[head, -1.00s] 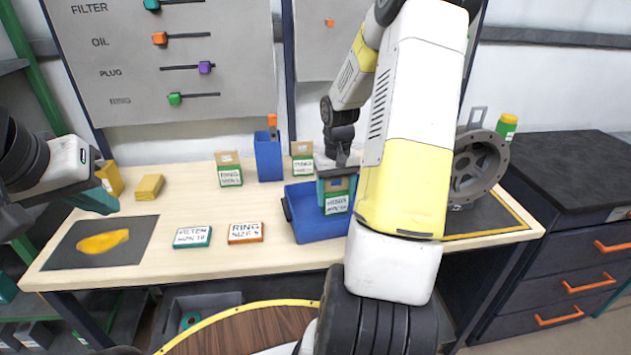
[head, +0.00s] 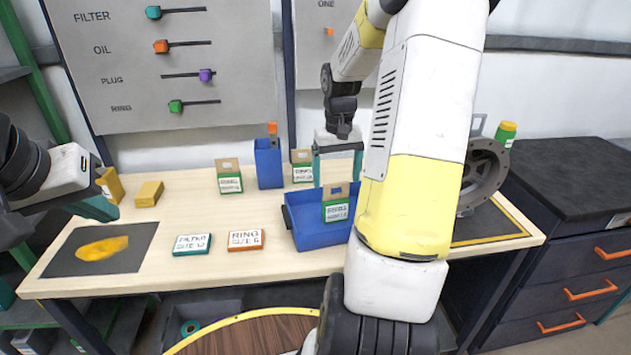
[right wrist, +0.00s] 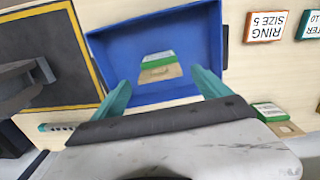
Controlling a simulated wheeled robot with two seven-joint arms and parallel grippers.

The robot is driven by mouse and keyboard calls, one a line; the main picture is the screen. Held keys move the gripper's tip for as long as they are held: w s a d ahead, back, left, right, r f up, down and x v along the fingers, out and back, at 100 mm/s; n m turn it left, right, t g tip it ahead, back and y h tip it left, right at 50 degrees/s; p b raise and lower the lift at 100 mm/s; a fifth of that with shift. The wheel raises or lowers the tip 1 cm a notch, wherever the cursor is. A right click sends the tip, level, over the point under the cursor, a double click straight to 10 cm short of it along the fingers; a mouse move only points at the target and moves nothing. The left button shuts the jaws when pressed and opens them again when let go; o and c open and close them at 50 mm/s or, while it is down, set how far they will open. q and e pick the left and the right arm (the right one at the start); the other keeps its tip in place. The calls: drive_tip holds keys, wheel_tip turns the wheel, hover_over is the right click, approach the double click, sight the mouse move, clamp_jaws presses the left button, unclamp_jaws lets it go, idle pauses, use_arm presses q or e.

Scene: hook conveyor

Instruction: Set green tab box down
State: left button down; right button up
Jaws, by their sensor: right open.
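The green tab box (head: 336,211), with a brown card top and a white label, is in the blue tray (head: 307,231) on the table. It also shows inside the tray in the right wrist view (right wrist: 158,66), apart from the tray walls there. My right gripper (head: 338,178) is open above and behind the box, with its teal fingers apart. In the right wrist view the open fingers (right wrist: 166,92) have nothing between them at their tips. My left gripper (head: 100,208) is over the table's left side; its finger gap cannot be made out.
Two similar green boxes (head: 229,178) (head: 302,167) stand behind the tray, beside a blue bin (head: 268,163). Flat FILTER (head: 192,244) and RING (head: 246,240) boxes lie left of the tray. A grey round housing (head: 483,175) stands on the right mat.

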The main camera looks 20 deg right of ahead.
wheel_tip(320, 180, up, 3)
drive_tip(key=shift+r, duration=0.15)
drive_tip(key=s+a+r+n+t+y, duration=0.1)
drive_tip(key=s+a+r+t, duration=0.2)
drive_tip(key=s+a+r, duration=0.3)
drive_tip(key=s+a+r+t+y, duration=0.1)
drive_tip(key=s+a+r+t, duration=0.2)
drive_tip(key=s+a+r, duration=0.3)
drive_tip(key=s+a, duration=0.5)
drive_tip(key=s, duration=0.1)
drive_tip(key=shift+n, duration=0.4)
idle(1.0)
